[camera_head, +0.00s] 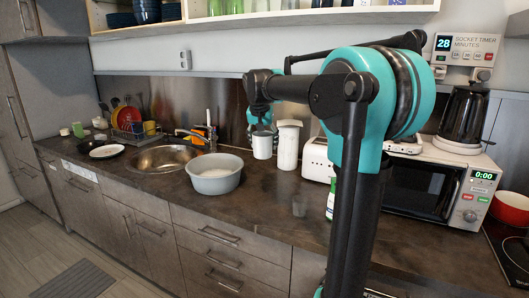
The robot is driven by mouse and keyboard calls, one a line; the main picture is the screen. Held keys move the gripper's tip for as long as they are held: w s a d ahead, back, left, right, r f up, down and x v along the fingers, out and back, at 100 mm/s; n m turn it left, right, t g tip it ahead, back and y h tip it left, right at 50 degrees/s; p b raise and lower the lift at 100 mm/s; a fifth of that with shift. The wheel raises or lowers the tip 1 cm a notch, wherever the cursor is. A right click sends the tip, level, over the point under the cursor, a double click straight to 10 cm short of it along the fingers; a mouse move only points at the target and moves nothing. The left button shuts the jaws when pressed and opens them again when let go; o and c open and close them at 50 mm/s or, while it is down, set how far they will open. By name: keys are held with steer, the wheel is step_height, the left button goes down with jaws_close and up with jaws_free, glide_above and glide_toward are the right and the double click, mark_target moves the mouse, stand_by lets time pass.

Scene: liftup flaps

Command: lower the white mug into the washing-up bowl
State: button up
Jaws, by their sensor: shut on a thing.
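The white mug (262,146) is upright near the middle of the picture, just right of the washing-up bowl. My gripper (262,129) is above it and shut on its upper part; the fingertips are small and partly dark against the backsplash. I cannot tell whether the mug's base touches the counter. The washing-up bowl (216,184) is a round grey bowl on the counter, left of and nearer than the mug. Something whitish shows inside it, perhaps suds or water.
A white canister (287,146) stands close right of the mug, with a white toaster (317,160) beyond. A sink (163,158) with a tap lies left of the bowl. A dish rack (135,131) is farther left. The counter (255,215) in front is mostly clear.

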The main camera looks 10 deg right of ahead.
steer(key=w+a+f, duration=0.2)
steer(key=w+a, duration=0.8)
steer(key=a, duration=0.1)
steer(key=w+a+f, duration=0.3)
steer(key=w+a, duration=0.6)
steer(key=a, duration=0.2)
steer(key=shift+w+a+f, duration=0.15)
steer(key=shift+w+a, duration=0.2)
steer(key=shift+w, duration=0.05)
steer(key=shift+w+d, duration=0.1)
steer(key=shift+w, duration=0.2)
steer(key=shift+f, duration=4.6)
